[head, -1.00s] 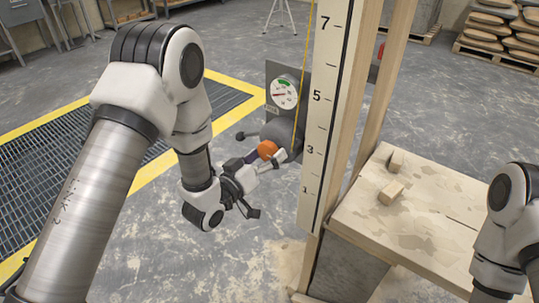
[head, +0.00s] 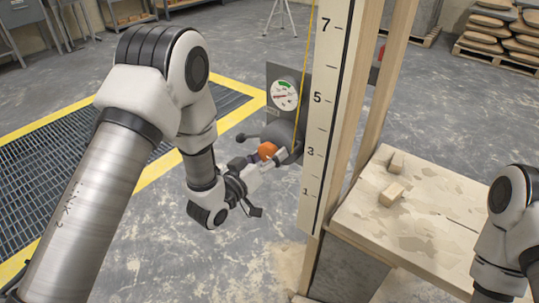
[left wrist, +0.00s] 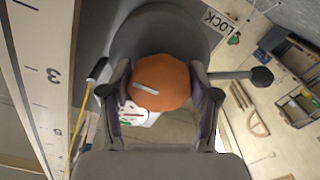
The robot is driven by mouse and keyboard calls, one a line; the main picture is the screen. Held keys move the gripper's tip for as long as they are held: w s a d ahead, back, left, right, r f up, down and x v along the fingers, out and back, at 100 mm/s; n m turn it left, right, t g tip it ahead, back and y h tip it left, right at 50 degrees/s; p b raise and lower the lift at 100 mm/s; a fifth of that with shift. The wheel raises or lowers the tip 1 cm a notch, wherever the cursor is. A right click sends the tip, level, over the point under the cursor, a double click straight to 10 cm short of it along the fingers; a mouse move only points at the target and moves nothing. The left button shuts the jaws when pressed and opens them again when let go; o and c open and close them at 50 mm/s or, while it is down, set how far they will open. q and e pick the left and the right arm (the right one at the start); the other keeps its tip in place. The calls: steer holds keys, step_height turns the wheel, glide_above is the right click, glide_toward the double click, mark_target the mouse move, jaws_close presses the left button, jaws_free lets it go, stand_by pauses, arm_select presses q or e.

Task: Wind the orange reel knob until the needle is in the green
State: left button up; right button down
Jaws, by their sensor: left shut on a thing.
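The orange reel knob (head: 267,150) sits on the front of a dark grey reel housing (head: 283,131). In the left wrist view the knob (left wrist: 160,82) is faceted, with a pale mark slanting across its face. My left gripper (head: 265,159) is shut on it, one finger on each side, as the left wrist view also shows (left wrist: 161,95). The round white gauge (head: 284,95) stands above the reel. Its green band is at the top, and its red needle points left, outside the green. My right gripper is out of view; only part of my right arm shows.
A black-tipped lever (head: 241,136) sticks out left of the reel. A yellow line (head: 305,50) runs up beside the numbered board (head: 318,110). A wooden bench (head: 420,225) with two small blocks stands at right. A yellow-edged floor grate (head: 80,150) lies at left.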

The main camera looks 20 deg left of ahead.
arm_select(q)
steer(key=m+b, duration=0.1)
steer(key=m, duration=0.4)
steer(key=shift+a, duration=0.1)
steer(key=m+b, duration=0.1)
steer(key=m, duration=0.4)
steer(key=shift+a+m+b, duration=0.1)
steer(key=shift+m+b, duration=0.3)
steer(key=m+b, duration=0.2)
steer(key=m, duration=0.3)
steer(key=shift+w, duration=0.1)
steer(key=m+b, duration=0.2)
steer(key=m, duration=0.3)
steer(key=shift+r, duration=0.15)
steer(key=shift+m, duration=0.4)
steer(key=o, duration=1.2)
